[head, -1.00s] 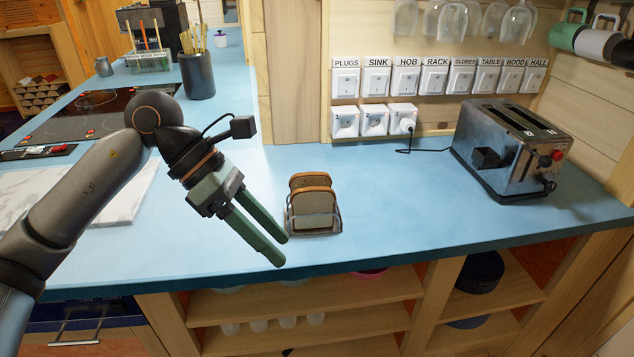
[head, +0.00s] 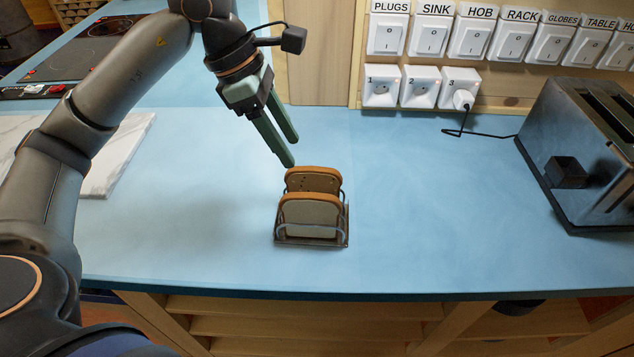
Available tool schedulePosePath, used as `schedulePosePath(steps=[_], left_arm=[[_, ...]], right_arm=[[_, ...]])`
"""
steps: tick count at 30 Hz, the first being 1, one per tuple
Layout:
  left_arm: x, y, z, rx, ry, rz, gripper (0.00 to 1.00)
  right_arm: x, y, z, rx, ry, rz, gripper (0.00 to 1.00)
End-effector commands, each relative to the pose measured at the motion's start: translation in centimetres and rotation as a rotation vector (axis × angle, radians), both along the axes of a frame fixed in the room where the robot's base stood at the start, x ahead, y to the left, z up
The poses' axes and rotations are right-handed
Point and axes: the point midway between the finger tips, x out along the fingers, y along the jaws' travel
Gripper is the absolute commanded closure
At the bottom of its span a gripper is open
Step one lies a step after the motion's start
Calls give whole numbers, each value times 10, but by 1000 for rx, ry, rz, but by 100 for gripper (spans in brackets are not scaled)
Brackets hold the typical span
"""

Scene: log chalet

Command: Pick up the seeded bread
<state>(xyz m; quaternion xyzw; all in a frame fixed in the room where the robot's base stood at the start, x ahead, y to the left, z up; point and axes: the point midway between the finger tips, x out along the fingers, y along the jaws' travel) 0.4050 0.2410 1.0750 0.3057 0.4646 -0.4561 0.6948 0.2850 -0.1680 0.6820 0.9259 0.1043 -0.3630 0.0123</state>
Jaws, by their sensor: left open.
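Two bread slices stand upright in a small metal rack on the blue counter. The rear slice (head: 313,180) shows small dark specks on its face and looks like the seeded bread; its lower part is hidden by the front slice. The front slice (head: 309,216) looks plain. The wire rack (head: 338,240) holds both. My left gripper (head: 291,150) is open and empty, with its green fingers pointing down to the right, just above and behind the rear slice, apparently not touching it. My right gripper is not in view.
A metal toaster (head: 585,155) stands at the right, its cord running to a wall socket (head: 461,90). Switches line the back wall. A white marble board (head: 120,165) lies at the left behind my arm. The counter (head: 430,210) is clear between rack and toaster.

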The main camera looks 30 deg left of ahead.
Motion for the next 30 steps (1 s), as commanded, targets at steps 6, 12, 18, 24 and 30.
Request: schedulePosePath(steps=[6,12,18,24,30], left_arm=[[5,-13,-33,-2,2,-1,46],[8,-19,-46,-2,2,-2,46],[15,-32,-72,-2,5,-2,46],[18,-37,-86,-1,0,0,46],[18,-37,-87,-1,0,0,46]], right_arm=[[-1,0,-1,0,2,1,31],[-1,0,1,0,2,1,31],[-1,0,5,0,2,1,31],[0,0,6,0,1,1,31],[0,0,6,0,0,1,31]])
